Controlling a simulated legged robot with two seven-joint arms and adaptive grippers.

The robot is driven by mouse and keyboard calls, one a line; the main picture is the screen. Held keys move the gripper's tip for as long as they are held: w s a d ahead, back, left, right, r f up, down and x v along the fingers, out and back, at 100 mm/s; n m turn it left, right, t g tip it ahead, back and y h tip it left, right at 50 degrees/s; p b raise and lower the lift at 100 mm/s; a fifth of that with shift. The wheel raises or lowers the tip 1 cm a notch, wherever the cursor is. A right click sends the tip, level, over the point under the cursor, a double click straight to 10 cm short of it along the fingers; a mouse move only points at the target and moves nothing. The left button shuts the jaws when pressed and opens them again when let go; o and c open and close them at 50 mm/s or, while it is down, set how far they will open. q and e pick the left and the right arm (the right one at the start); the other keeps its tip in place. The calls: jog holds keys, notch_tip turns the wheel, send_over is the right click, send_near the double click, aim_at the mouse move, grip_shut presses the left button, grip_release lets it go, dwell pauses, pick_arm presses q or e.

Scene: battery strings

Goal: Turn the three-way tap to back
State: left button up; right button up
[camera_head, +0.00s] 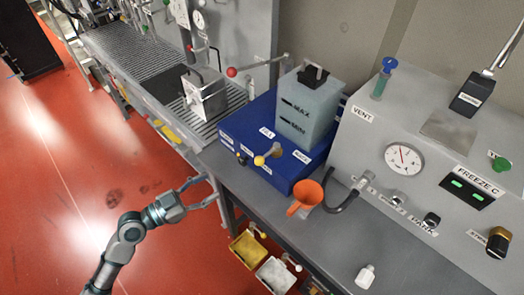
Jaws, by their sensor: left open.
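The three-way tap (272,153) is a small brass-coloured fitting with a yellow knob on its handle. It sits on the front part of the blue box (236,128), and its knob points to the lower left in the picture. Small white labels lie around it; one seems to read FILL, and the others are too small to read surely. My left gripper (212,188) is open and empty, to the lower left of the tap. It appears over the red floor by the bench's front edge, apart from the tap. My right gripper is not in view.
A translucent tank (307,108) with MAX and MIN marks stands on the blue box. An orange funnel (306,195) and a black hose (346,199) are right of the tap. A grey gauge panel (430,150) fills the right.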

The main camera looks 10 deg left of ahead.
pick_arm(q)
jog(key=p, duration=0.2)
send_near(255, 160)
jog(key=d, duration=0.1)
jog(key=x, duration=0.3)
jog(key=p+x, duration=0.1)
jog(key=x, duration=0.5)
jog(key=shift+w+a+f, duration=0.2)
jog(key=shift+w+f, duration=0.2)
jog(key=shift+w+d+p, duration=0.3)
jog(key=shift+w+d, duration=0.05)
jog(key=shift+d, duration=0.55)
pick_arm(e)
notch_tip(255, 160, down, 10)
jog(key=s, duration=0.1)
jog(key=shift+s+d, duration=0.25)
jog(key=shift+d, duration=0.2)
